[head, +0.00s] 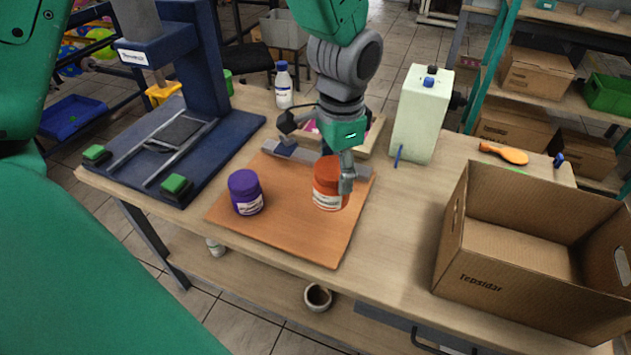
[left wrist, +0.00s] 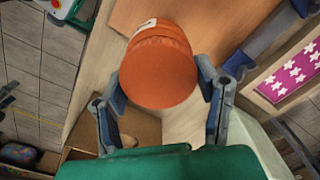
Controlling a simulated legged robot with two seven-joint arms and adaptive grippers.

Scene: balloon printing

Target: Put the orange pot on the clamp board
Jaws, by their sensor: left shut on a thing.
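The orange pot (head: 327,184) has a white label and stands upright over the brown board (head: 300,236). I cannot tell whether its base touches the board. My left gripper (head: 335,172) is shut on the pot from the far side. In the left wrist view the pot's round orange lid (left wrist: 158,72) lies between the two fingers of the gripper (left wrist: 165,88). The purple pot (head: 246,192) stands on the left part of the board. A grey bar (head: 290,152) lies by the board's far edge, partly hidden by the gripper. My right gripper is not in view.
A blue press (head: 210,165) stands left of the board. A white bottle (head: 283,86), a pale machine (head: 421,115) and a shallow tray (head: 370,140) stand behind. An open cardboard box (head: 490,262) is at the right. An orange brush (head: 504,153) lies behind it.

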